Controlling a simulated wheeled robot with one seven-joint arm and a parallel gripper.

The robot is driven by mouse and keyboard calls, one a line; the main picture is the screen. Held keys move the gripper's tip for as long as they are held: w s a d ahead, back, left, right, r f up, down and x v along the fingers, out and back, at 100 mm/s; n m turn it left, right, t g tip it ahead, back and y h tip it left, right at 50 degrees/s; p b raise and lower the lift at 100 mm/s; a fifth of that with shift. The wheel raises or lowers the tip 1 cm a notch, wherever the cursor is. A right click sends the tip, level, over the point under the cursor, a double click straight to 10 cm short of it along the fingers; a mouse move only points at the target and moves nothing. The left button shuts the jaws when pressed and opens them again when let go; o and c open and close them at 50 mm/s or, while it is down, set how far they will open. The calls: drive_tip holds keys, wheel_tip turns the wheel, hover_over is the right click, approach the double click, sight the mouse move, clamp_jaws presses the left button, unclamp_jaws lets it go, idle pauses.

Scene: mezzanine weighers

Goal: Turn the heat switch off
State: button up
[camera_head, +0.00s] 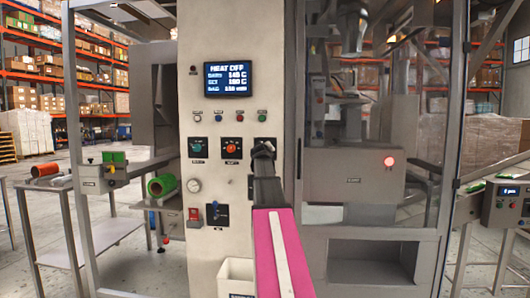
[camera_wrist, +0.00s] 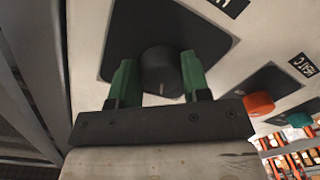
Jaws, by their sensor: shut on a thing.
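The black switch knob (camera_wrist: 160,68) stands on a dark square plate on the machine's panel in the wrist view. A pale pointer line shows on its face. My gripper (camera_wrist: 160,78) has a green finger on each side of the knob and is shut on it. In the head view my gripper (camera_head: 264,148) is at the panel, right of the orange dial, and hides the knob. The blue display (camera_head: 227,79) above reads "HEAT OFF" with smaller lines of values below. The knob's own label cannot be read.
The orange dial (camera_head: 231,148) and green dial (camera_head: 197,147) sit left of my gripper. A framed glass enclosure (camera_head: 370,130) stands to the right.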

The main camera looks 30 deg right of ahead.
drive_tip(key=shift+n, duration=0.5)
drive_tip(key=o, duration=0.9)
drive_tip(key=shift+s, duration=0.1)
drive_tip(key=v, duration=1)
drive_tip(key=shift+s+a+r, duration=0.1)
drive_tip(key=shift+s+a, duration=0.15)
